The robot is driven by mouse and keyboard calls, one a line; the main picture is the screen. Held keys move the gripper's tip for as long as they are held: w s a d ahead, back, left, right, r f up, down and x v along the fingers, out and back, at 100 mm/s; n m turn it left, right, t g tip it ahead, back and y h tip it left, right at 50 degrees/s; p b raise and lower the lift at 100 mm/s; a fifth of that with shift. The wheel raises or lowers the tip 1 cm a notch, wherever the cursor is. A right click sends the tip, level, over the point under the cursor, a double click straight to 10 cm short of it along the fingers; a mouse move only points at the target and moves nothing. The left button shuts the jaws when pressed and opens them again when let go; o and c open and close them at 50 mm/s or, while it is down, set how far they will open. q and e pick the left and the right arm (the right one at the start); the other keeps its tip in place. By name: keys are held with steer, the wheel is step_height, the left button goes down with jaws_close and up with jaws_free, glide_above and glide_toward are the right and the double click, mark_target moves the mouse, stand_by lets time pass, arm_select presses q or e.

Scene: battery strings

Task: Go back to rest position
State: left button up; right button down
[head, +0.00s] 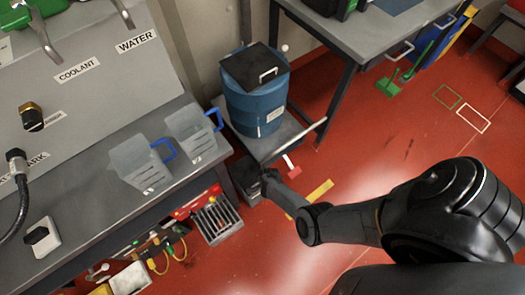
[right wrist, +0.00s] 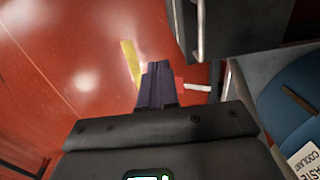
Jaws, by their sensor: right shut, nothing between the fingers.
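My right arm (head: 345,222) comes in from the right in the head view. Its hand end is low over the red floor, just in front of the cart that carries the blue drum. In the right wrist view my right gripper (right wrist: 157,70) is shut and empty, its dark fingers together above the floor. In the head view its fingertips are too small and dark to make out. My left arm and gripper are not in view.
The blue drum (head: 257,106) with a black lid stands on a grey cart (head: 293,143). Two clear jugs, one (head: 140,163) left of the other (head: 192,133), stand on the left bench (head: 95,225). A grey table (head: 385,32) is at the back. Open red floor (head: 400,135) lies right of the cart.

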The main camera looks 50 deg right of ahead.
steer(key=s+d+g+h+p, duration=0.1)
steer(key=s+d, duration=0.2)
steer(key=s, duration=0.5)
steer(key=s+d+h+p, duration=0.1)
steer(key=s+d, duration=0.2)
steer(key=s, duration=0.4)
steer(key=d+r+n+t+h, duration=0.1)
steer(key=d+r+n, duration=0.3)
steer(key=d+r, duration=0.25)
steer(key=w+a+r+n+t+y, duration=0.1)
steer(key=w+a+r+n, duration=0.1)
steer(key=a+r+n, duration=0.75)
steer(key=w+a+r+n+t+y, duration=0.1)
steer(key=w+a+r+n, duration=0.3)
steer(key=r, duration=1)
steer(key=w+a+r+n+t+y, duration=0.15)
steer(key=a+r+n, duration=0.25)
steer(key=a+r, duration=0.6)
step_height(320, 180, up, 28)
steer(key=s+d+n+p, duration=0.1)
steer(key=s+d+p, duration=0.1)
steer(key=p, duration=2.5)
steer(key=shift+d+g, duration=0.2)
steer(key=shift+g, duration=0.15)
